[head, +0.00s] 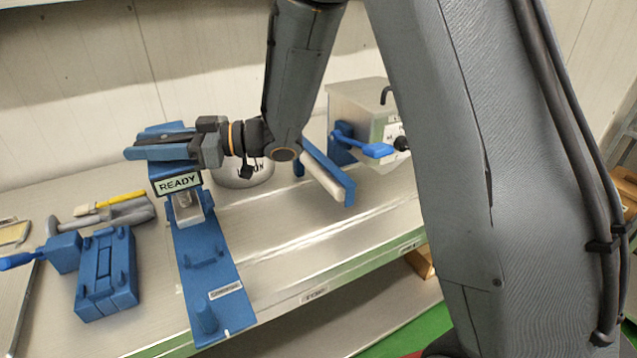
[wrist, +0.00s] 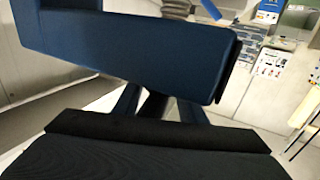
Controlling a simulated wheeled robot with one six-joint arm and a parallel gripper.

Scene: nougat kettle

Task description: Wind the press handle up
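The blue press (head: 205,265) stands on the metal bench at left, with a READY sign (head: 178,183) on its front and a small blue peg on its base. My gripper (head: 150,148) is at the press head, just above the sign, reaching in from the right. Its fingers overlap blue parts of the press, and I cannot clearly pick out the press handle. In the wrist view a large dark blue block (wrist: 130,45) crosses the top, and a black finger pad (wrist: 160,132) lies below it. Whether the fingers hold anything is unclear.
A round metal kettle (head: 245,175) stands behind my wrist. A grey box (head: 360,105) with a blue lever (head: 362,146) and a blue-framed bar (head: 328,178) are to the right. A blue block mould (head: 105,275) and a yellow-handled brush (head: 110,202) lie left of the press.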

